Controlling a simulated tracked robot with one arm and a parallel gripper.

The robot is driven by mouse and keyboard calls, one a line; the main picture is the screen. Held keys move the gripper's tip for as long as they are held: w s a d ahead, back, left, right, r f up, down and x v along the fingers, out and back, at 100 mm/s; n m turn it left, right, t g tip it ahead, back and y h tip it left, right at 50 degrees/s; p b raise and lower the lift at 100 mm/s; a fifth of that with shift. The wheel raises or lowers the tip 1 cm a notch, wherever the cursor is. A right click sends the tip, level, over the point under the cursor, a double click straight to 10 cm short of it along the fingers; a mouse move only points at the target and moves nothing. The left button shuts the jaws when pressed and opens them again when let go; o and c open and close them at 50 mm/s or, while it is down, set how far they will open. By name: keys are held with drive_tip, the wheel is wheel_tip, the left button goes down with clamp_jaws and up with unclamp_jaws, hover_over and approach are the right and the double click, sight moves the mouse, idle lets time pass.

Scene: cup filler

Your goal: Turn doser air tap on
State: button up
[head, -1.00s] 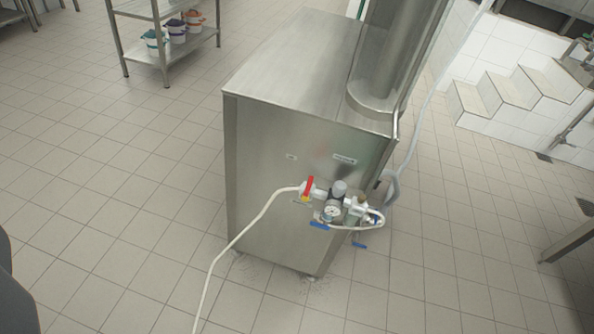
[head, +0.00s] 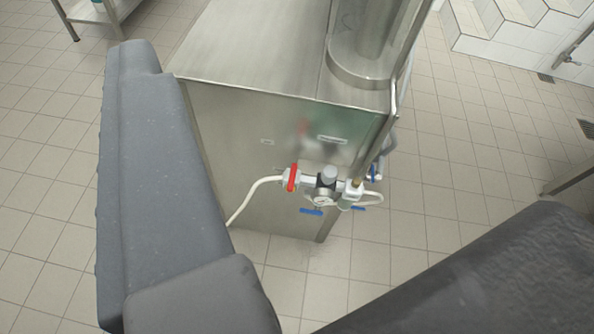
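The doser air tap has a red handle (head: 292,178) and sits at the left end of a pipe assembly on the front face of the steel doser cabinet (head: 235,125). The handle stands nearly upright in the picture, across the line of the pipe. A white hose (head: 250,194) runs down left from the tap. My gripper (head: 310,250) shows as two large dark grey fingers, one at left and one at lower right, spread wide apart. It is open and empty. The tap lies in the gap between them, and the fingers do not appear to touch it.
Right of the tap are a regulator with a round gauge (head: 321,201), a blue handle (head: 311,211) below and more fittings. A steel column (head: 365,45) rises from the cabinet top. White tiled steps (head: 520,25) stand at upper right.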

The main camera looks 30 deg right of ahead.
drive_tip(key=w+f+m+p, duration=0.4)
drive_tip(key=w+f+p, duration=0.1)
drive_tip(key=w+f, duration=1.65)
drive_tip(key=m+h+p, duration=0.2)
drive_tip(key=m+h, duration=0.1)
drive_tip(key=h, duration=0.7)
approach(292, 174)
drive_tip(key=b+x, duration=0.1)
drive_tip(key=x, duration=0.9)
drive_tip(key=shift+f+b, duration=0.2)
drive_tip(key=shift+b, duration=0.1)
